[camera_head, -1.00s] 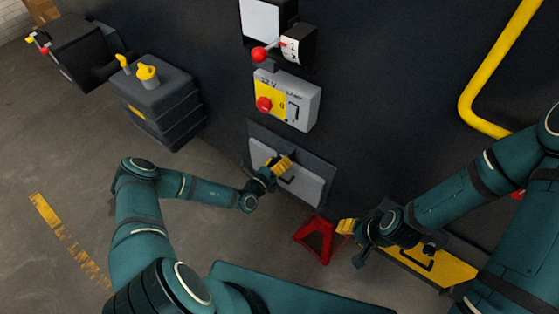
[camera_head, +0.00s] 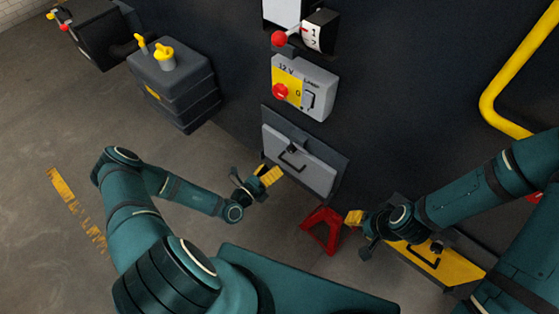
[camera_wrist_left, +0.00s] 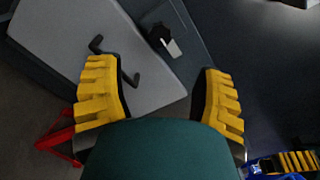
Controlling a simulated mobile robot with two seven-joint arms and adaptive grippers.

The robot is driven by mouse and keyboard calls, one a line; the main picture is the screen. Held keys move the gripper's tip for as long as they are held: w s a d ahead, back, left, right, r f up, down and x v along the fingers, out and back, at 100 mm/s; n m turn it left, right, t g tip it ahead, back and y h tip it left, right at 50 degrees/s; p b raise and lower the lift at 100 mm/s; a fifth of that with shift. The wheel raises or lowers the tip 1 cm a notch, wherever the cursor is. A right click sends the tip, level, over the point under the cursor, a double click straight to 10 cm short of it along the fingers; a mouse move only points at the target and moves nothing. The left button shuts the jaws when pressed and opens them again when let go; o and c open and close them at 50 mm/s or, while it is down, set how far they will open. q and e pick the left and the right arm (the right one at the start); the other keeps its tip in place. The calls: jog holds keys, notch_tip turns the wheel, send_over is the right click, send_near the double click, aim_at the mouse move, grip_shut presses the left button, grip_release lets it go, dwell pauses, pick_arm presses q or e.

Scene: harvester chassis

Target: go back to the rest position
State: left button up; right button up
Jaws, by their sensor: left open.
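My left gripper (camera_head: 264,176) has yellow ridged fingers and is in front of the lower left part of a grey panel with a black handle (camera_head: 292,158).
A red stand (camera_head: 322,228) is on the floor below the panel. A yellow box front (camera_head: 432,262) is by my right arm. A switch box with a red knob (camera_head: 305,88) and a red-tipped lever (camera_head: 280,38) are above. A dark tank (camera_head: 175,85) stands left. Floor at left is clear.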

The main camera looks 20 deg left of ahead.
pick_arm(q)
jog(key=shift+s+a, duration=0.1)
jog(key=shift+s, duration=0.35)
jog(key=s+d+r+m+g+h+b, duration=0.1)
jog(key=s+d+m+g+h, duration=0.3)
jog(key=d+m+g, duration=0.25)
jog(key=s+d+r+m+g+h+b, duration=0.1)
jog(key=s+d+m+g+h, duration=0.35)
jog(key=d+m, duration=0.3)
jog(key=s+a+f+m+g+y+b, duration=0.1)
jog(key=s+a+f+m+g+y, duration=0.15)
jog(key=s+m+g+y, duration=0.95)
jog(key=w+r+m+t+h+b, duration=0.1)
jog(key=w+r+m+t, duration=0.2)
jog(key=w+m+t, duration=0.5)
jog(key=a+m, duration=0.1)
jog(key=m, duration=0.4)
jog(key=shift+w+b, duration=0.35)
jog(key=shift+w, duration=0.05)
